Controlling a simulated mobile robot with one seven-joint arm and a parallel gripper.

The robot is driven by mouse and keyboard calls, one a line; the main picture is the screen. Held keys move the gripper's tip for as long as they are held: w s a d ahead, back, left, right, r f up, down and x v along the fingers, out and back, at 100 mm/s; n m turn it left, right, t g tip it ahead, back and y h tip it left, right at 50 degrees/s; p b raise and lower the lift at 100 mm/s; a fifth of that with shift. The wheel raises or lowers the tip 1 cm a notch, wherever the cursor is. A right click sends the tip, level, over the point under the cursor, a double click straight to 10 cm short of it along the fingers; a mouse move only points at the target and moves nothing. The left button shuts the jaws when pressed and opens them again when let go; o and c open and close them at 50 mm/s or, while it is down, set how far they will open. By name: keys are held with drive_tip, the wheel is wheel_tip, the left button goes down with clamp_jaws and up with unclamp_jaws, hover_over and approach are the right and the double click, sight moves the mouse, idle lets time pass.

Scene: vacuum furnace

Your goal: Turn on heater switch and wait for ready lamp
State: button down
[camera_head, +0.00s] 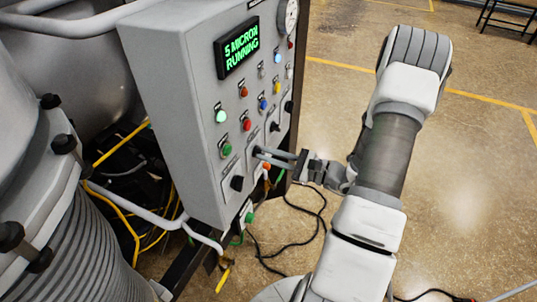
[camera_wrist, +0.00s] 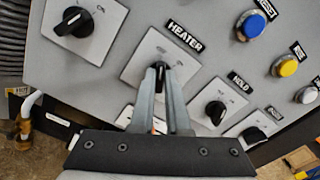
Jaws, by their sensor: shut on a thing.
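The heater switch is a black rotary knob (camera_wrist: 160,65) on a pale square plate (camera_wrist: 138,68), under a black HEATER label (camera_wrist: 184,36) in the wrist view. My gripper (camera_wrist: 160,72) is shut on this knob, one finger on each side. The fingers hide much of the knob, so its exact setting is hard to read. In the head view my gripper (camera_head: 259,153) reaches the panel front from the right. A pale green lamp (camera_head: 221,116) glows on the panel. The lamp labels are too small to read, so I cannot tell which one is the ready lamp.
The grey control cabinet (camera_head: 165,90) has a display (camera_head: 237,47) reading "5 MICRON RUNNING". Other knobs sit close by: one at upper left (camera_wrist: 73,22) and the HOLD knob (camera_wrist: 215,112). Black cables (camera_head: 290,238) lie on the floor, which is open at right.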

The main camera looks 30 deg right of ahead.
drive_tip(key=m+p, duration=0.2)
drive_tip(key=m, duration=0.4)
drive_tip(key=shift+d+r, duration=0.1)
drive_tip(key=shift+r, duration=0.05)
drive_tip(key=m+p, duration=0.2)
drive_tip(key=m, duration=0.3)
drive_tip(key=shift+w+m+p, duration=0.1)
drive_tip(key=shift+m+p, duration=0.3)
idle(0.3)
drive_tip(key=c, duration=0.9)
unclamp_jaws()
drive_tip(key=shift+d, duration=0.1)
drive_tip(key=b+v, duration=0.3)
drive_tip(key=v, duration=1.4)
